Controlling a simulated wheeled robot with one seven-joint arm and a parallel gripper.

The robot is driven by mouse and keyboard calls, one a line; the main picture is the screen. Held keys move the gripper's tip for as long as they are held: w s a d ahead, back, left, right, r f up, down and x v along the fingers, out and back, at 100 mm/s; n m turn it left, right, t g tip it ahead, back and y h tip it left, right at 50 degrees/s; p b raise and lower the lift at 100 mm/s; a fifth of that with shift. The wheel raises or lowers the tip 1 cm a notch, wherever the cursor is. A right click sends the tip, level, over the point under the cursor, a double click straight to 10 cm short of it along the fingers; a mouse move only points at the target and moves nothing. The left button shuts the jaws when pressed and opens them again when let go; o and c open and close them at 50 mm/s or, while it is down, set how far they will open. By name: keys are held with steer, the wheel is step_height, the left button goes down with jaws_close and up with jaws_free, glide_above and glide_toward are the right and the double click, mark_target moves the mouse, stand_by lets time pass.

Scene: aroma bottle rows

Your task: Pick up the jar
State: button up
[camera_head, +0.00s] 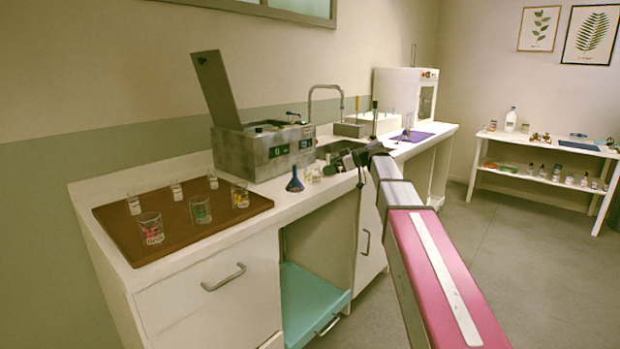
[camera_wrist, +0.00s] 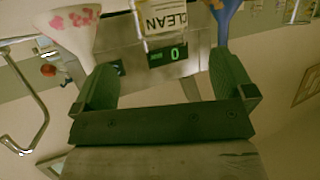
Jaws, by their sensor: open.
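My gripper (camera_head: 343,161) is at the counter's front edge, beside the sink. In the wrist view, its two dark green fingers (camera_wrist: 160,66) are wide apart with nothing held between them. Small glass jars (camera_head: 313,175) stand on the counter close to the gripper in the head view. A blue flask (camera_head: 294,181) stands left of them; a blue vessel also shows at the right finger in the wrist view (camera_wrist: 224,14).
A white vessel with pink spots (camera_wrist: 75,28) is near the left finger. A metal bath (camera_head: 262,157) with its lid raised stands behind the jars. A brown tray (camera_head: 178,229) at left holds several glasses. A tap (camera_head: 326,88) rises behind the sink.

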mark_target(319, 171)
steer(key=x, duration=0.9)
steer(key=shift+s+d+f, duration=0.1)
steer(key=shift+s+f, duration=0.05)
steer(key=shift+c, duration=0.3)
steer(key=c, duration=1)
